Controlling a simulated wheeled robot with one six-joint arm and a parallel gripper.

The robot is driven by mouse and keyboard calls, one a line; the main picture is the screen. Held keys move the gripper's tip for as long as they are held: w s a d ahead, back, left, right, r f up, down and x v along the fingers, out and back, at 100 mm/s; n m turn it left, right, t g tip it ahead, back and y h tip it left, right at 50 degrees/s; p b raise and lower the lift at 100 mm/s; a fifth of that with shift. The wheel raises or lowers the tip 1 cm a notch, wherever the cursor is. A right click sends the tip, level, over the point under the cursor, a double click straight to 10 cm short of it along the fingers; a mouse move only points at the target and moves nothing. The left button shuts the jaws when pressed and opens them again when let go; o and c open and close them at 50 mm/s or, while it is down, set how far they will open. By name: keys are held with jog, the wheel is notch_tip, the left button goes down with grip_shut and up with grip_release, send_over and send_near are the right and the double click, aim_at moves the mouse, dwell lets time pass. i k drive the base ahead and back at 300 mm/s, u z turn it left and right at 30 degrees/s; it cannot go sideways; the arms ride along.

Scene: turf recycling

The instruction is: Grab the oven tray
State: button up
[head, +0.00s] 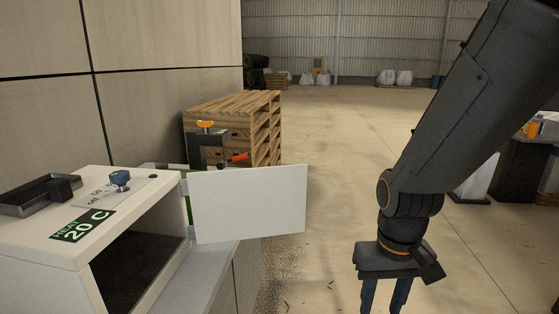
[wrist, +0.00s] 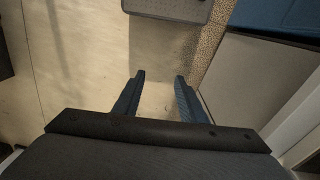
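The oven tray (head: 36,198) looks like a shallow dark tray with a block-like handle at its right side. It lies on top of the white oven (head: 75,255) at the left of the head view. The oven's white door (head: 248,203) stands open, and its dark inside (head: 130,272) is partly in view. My gripper (head: 384,298) hangs downward to the right of the door, well away from the tray. In the wrist view its two blue fingers (wrist: 160,78) are apart with only floor between them. The tray cannot be made out in the wrist view.
A grey counter (head: 215,268) carries the oven; a small device with an orange knob (head: 206,133) stands behind it. Stacked wooden pallets (head: 262,125) stand farther back. The floor (head: 345,170) between door and arm is clear. A dark bench (head: 522,165) is at the right.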

aim_at(23, 201)
jog(key=z, duration=0.35)
jog(key=i, duration=3.6)
jog(key=u, duration=4.55)
